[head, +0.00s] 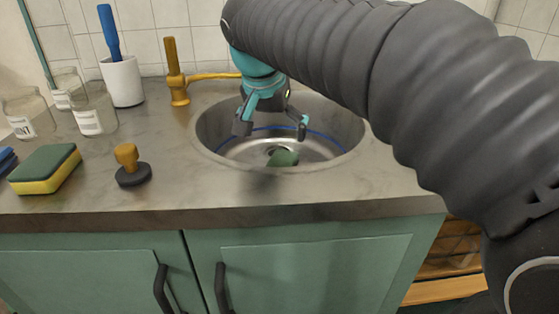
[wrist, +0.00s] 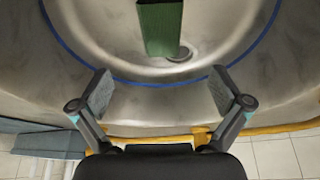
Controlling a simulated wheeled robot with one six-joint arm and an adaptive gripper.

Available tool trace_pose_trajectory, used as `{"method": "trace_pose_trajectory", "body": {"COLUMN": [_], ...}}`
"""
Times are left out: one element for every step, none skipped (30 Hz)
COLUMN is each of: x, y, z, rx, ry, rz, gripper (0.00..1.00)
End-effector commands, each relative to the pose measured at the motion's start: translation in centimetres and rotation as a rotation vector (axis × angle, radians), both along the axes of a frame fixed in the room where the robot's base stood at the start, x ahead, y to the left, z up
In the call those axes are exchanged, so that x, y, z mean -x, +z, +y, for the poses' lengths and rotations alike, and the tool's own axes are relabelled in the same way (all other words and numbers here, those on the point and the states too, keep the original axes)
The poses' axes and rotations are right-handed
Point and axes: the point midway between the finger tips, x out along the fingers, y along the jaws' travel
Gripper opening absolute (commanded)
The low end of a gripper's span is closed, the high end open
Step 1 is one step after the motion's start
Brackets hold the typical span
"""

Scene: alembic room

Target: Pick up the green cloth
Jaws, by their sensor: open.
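A green cloth (head: 283,158) lies in the bottom of the round metal sink, next to the drain, partly hidden by the sink's front rim in the head view. It also shows at the top of the wrist view (wrist: 161,28), cut off by the frame edge and beside the drain. My gripper (head: 271,128) is over the sink, above the cloth and apart from it. In the wrist view my gripper (wrist: 160,92) has its two fingers spread wide with nothing between them.
The sink (head: 211,125) has a blue line around its inside. Left on the counter are a black-based knob tool (head: 131,168), a sponge (head: 45,170), glass jars (head: 95,112) and a white cup (head: 122,82) with a blue-handled brush.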

Motion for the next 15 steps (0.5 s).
{"method": "trace_pose_trajectory", "body": {"x": [-0.2,-0.4,-0.6,-0.8,-1.0,-1.2,-1.4,-1.6,-1.7,-1.8,-1.9,-2.0,-2.0,-2.1,-2.2], "y": [-1.1,-1.6,-2.3,-2.8,-3.3,-3.9,-4.3,-4.6,-5.0,-5.3,-5.5,-5.7,-5.8,-5.9,-6.0], "z": [0.0,0.1,0.1,0.0,0.0,-0.1,-0.1,-0.1,-0.2,-0.2,-0.3,-0.3,-0.4,-0.4,-0.4], "rx": [0.002,0.001,0.001,0.001,0.002,0.001,0.001,0.001,0.002,0.001,0.001,0.001,0.001,0.001,0.001], "ry": [0.003,0.006,0.007,0.009,0.010,0.011,0.011,0.011,0.012,0.012,0.011,0.011,0.011,0.010,0.010], "rz": [0.004,0.004,0.005,0.004,0.004,0.004,0.004,0.004,0.003,0.003,0.002,0.002,0.002,0.001,0.001], "gripper": [1.00,1.00,1.00,1.00,1.00,1.00,1.00,1.00,1.00,1.00,1.00,1.00,1.00,1.00,1.00]}}
